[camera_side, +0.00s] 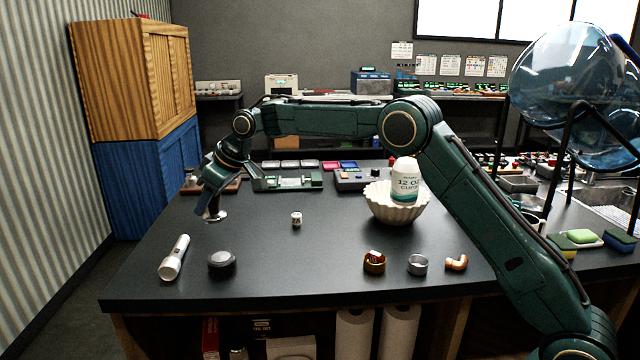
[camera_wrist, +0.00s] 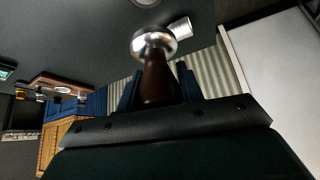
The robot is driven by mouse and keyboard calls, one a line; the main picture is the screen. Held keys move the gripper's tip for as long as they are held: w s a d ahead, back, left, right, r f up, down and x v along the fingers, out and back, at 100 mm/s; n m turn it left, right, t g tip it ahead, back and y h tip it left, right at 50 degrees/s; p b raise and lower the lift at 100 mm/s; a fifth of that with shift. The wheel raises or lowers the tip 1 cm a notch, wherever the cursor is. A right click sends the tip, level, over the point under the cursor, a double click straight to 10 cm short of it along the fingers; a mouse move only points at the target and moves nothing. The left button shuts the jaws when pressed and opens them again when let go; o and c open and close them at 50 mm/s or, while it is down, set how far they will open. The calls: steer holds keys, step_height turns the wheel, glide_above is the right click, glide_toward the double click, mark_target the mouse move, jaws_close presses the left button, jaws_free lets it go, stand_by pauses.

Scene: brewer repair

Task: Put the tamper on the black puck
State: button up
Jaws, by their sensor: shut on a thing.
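My gripper (camera_side: 211,203) is at the left part of the black table, pointing down. It is shut on the tamper (camera_side: 215,217), whose silver base shows below the fingers. In the wrist view the tamper (camera_wrist: 155,65) has a dark brown handle between my blue fingers and a round metal base. The side view does not clearly show whether the base touches the table. The black puck (camera_side: 222,263) lies flat on the table, nearer the camera than the tamper and apart from it.
A silver flashlight (camera_side: 174,257) lies left of the puck. A copper ring (camera_side: 374,262), a steel ring (camera_side: 418,265) and a copper elbow (camera_side: 456,262) lie near the front. A white bowl (camera_side: 397,208) stands behind them.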

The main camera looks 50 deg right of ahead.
steer(key=shift+f, duration=4.9)
steer(key=shift+f, duration=0.15)
steer(key=o, duration=1.2)
steer(key=shift+f, duration=0.1)
steer(key=shift+c, duration=0.2)
steer(key=shift+r, duration=0.2)
steer(key=shift+s+d+r, duration=0.15)
steer(key=shift+s+r, duration=0.05)
steer(key=shift+r, duration=0.2)
steer(key=v, duration=1.1)
steer(key=shift+r, duration=0.1)
